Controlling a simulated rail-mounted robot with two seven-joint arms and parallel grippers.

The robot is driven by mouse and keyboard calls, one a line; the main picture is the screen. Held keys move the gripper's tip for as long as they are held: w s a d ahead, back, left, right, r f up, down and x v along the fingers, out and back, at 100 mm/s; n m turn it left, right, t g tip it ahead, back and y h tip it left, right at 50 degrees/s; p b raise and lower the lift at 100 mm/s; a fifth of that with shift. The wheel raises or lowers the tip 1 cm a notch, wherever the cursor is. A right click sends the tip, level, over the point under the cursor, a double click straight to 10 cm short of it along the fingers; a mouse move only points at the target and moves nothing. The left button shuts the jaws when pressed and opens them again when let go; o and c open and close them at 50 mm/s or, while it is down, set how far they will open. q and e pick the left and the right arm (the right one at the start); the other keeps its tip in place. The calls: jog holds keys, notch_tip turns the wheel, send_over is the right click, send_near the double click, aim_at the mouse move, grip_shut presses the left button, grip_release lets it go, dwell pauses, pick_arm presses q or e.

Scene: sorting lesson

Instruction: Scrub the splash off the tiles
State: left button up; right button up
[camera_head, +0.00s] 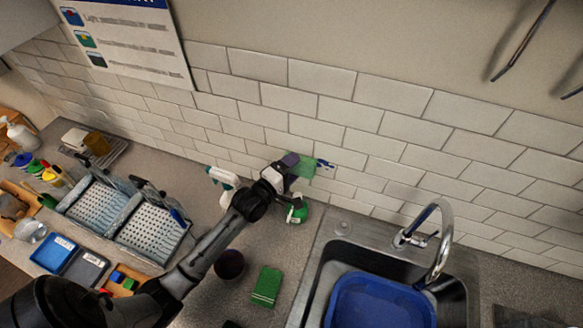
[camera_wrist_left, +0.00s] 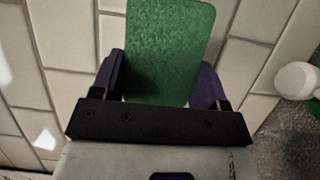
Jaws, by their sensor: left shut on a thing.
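My left gripper (camera_head: 288,168) is at the tiled wall (camera_head: 392,122), shut on a green scrubbing pad (camera_head: 303,167). In the left wrist view the pad (camera_wrist_left: 170,45) stands out between the purple fingers of the gripper (camera_wrist_left: 160,82), with tiles behind it. The pad is at or very close to the tiles; I cannot tell if it touches. A small dark blue and white patch (camera_head: 325,167) shows on the tiles just right of the pad. It may be the splash, but it is too small to be sure. My right gripper is not in view.
A green bottle (camera_head: 297,212) and a white spray bottle (camera_head: 226,182) stand close to my left arm. A sink with a faucet (camera_head: 443,235) and blue basin (camera_head: 380,302) lies right. A green block (camera_head: 266,286), a dark red cup (camera_head: 229,264) and a dish rack (camera_head: 150,236) are on the counter.

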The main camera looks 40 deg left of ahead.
pick_arm(q)
jog(key=shift+w+a, duration=0.25)
jog(key=shift+w, duration=0.35)
dwell(0.3)
jog(key=shift+w+a+b, duration=0.3)
jog(key=shift+w+a, duration=0.05)
jog(key=shift+w, duration=0.5)
jog(key=shift+w+d+r+p, duration=0.1)
jog(key=shift+w+d+p, duration=0.1)
jog(key=shift+d+p, duration=0.3)
jog(key=shift+w+d+p, duration=0.15)
jog(key=shift+w+d, duration=0.05)
jog(key=shift+d, duration=0.35)
jog(key=shift+w+d+p, duration=0.15)
jog(key=shift+d, duration=0.35)
jog(key=shift+w+d, duration=0.1)
jog(key=shift+d, duration=0.15)
jog(key=shift+d, duration=0.1)
